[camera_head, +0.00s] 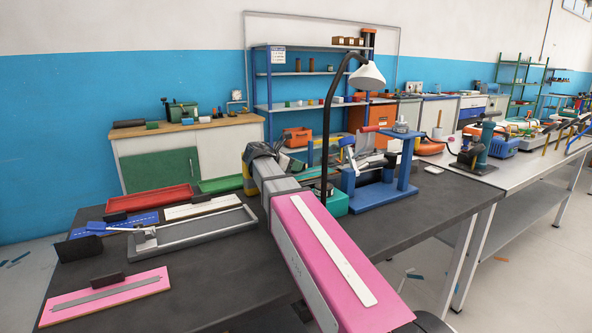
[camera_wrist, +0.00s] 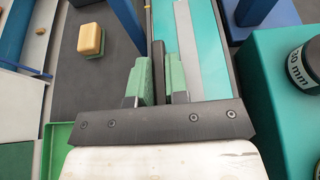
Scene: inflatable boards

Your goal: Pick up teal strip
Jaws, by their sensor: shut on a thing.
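The teal strip (camera_wrist: 208,52) lies lengthwise at the top centre of the wrist view, with a narrow grey bar (camera_wrist: 187,50) along it. A dark upright block (camera_wrist: 158,72) stands at its left edge and seems joined to it. My gripper (camera_wrist: 161,82), with green finger pads, is shut on this block, one pad on each side. The pad on the right overlaps the strip in the picture. Whether the strip is off the table cannot be told. In the head view my own arm hides the gripper, and I cannot make out the strip.
A teal box (camera_wrist: 262,105) with a black labelled cylinder (camera_wrist: 305,65) is close on the right. A yellow-topped sponge (camera_wrist: 90,40) lies left on the dark table. A blue stand (camera_head: 382,185), a desk lamp (camera_head: 367,76), a grey tray (camera_head: 190,237) and a pink board (camera_head: 105,297) share the bench.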

